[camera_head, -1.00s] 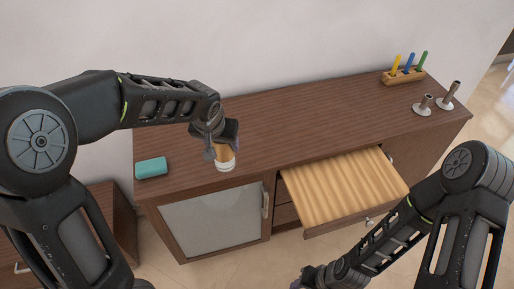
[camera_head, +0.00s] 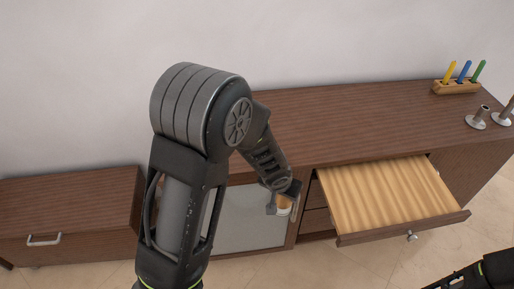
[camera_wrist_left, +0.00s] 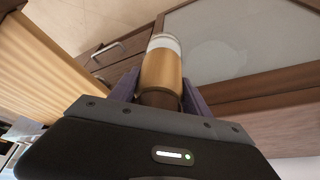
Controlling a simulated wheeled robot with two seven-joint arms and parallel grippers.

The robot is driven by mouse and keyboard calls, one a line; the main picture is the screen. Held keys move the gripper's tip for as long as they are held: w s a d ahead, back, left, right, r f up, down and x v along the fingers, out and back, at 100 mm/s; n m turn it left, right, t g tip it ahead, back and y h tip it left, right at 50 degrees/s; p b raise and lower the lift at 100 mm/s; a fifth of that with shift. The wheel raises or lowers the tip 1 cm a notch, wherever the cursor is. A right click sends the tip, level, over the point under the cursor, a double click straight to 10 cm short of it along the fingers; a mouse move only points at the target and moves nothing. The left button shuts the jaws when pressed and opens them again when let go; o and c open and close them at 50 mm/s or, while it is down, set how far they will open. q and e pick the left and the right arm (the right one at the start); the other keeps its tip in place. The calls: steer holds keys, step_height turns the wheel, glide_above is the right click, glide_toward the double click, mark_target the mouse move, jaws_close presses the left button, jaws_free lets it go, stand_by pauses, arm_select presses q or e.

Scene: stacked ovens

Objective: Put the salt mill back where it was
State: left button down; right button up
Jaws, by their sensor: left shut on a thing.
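The salt mill (camera_wrist_left: 162,68) is a tan cylinder with a white band and a dark part, held between the fingers of my left gripper (camera_wrist_left: 158,90) in the left wrist view. In the head view my left gripper (camera_head: 285,196) is shut on the mill (camera_head: 284,206), in front of the cabinet's front, near the edge of the glass door (camera_head: 235,222). The open drawer (camera_head: 385,198) with a ribbed light wood inside is to the right of it; it looks empty. My right gripper is not in view; only part of that arm shows at the bottom right.
The long brown cabinet (camera_head: 350,115) has a mostly clear top. A wooden block with coloured pens (camera_head: 457,87) and two metal holders (camera_head: 477,119) stand at its right end. A lower cabinet (camera_head: 70,205) is at the left. The drawer front sticks out into the room.

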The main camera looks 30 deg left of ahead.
arm_select(q)
steer(key=f, duration=0.3)
steer(key=shift+s+b, duration=0.3)
steer(key=shift+s, duration=0.1)
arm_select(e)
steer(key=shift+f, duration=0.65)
